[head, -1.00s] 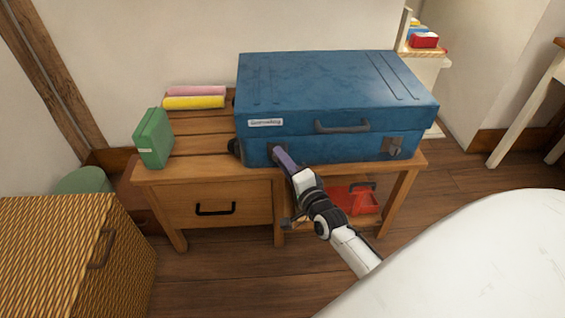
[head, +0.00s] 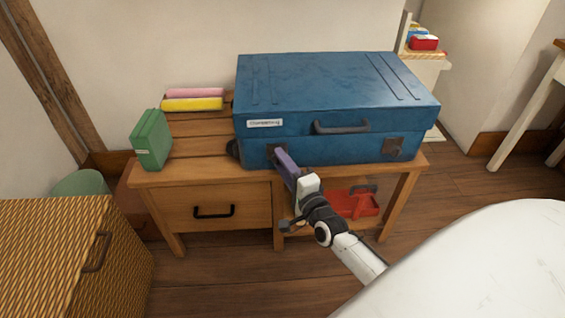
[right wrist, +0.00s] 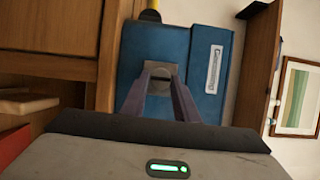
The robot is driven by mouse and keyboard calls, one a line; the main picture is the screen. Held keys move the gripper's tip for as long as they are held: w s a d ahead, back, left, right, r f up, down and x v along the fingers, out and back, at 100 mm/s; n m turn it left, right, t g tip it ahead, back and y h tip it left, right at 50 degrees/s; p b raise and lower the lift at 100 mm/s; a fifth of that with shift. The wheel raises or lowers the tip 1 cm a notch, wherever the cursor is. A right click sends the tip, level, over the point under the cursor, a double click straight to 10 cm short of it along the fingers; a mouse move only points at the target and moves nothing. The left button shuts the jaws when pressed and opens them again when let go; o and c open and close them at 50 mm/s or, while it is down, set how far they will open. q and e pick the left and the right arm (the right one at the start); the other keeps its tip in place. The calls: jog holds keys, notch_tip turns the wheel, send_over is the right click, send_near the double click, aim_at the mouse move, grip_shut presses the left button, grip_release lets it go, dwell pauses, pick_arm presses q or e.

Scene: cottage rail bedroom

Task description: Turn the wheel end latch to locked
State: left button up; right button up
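A blue suitcase (head: 335,90) lies flat on a wooden bench, its handle (head: 341,127) facing me. Dark wheels (head: 233,148) show at its left end. The latch at this wheel end (right wrist: 161,76) is a grey plate on the front face; its turned position is not clear. My right gripper (head: 281,153) has purple fingers pointing at this latch and partly covers it in the head view. In the right wrist view the fingers (right wrist: 160,72) stand apart, with the latch showing between their tips; contact is not clear. A second latch (head: 393,148) is near the right end. My left gripper is not in view.
The bench (head: 160,177) has a drawer (head: 214,205) and an open shelf with a red object (head: 352,203). A green box (head: 151,139) and pink and yellow rolls (head: 193,104) are on the bench's left. A wicker chest (head: 50,250) stands at front left.

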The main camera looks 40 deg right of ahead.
jog(key=o, duration=0.3)
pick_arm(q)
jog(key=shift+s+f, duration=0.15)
pick_arm(e)
jog(key=shift+s, duration=0.15)
pick_arm(q)
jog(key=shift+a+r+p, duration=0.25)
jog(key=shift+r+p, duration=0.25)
jog(key=shift+p, duration=0.6)
pick_arm(e)
jog(key=s, duration=0.3)
jog(key=s+a, duration=0.1)
jog(key=s, duration=0.6)
jog(key=shift+a, duration=0.35)
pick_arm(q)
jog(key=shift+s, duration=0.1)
